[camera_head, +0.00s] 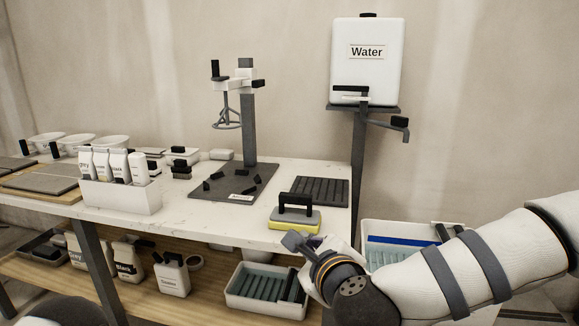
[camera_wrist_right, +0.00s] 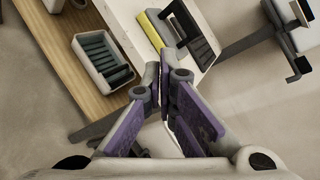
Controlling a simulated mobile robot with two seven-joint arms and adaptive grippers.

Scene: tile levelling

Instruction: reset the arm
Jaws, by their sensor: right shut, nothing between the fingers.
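My right arm (camera_head: 470,265) comes in from the right in the head view, bent down at the front right corner of the workbench. Its gripper (camera_head: 308,247) is partly hidden by the wrist, near the yellow-based sponge float (camera_head: 294,222). In the right wrist view, the right gripper (camera_wrist_right: 166,80) has its purple-padded fingers together at the tips with nothing between them. The float's yellow edge (camera_wrist_right: 151,30) shows just beyond the fingertips, and I cannot tell the exact gap. My left gripper is not in view.
The white worktop (camera_head: 235,228) carries a mixing stand (camera_head: 249,130), a dark ribbed mat (camera_head: 320,190) and a holder of bottles (camera_head: 122,196). A water tank (camera_head: 367,75) stands behind at the right. A bin of tools (camera_head: 262,303) sits on the lower wooden shelf (camera_head: 150,298).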

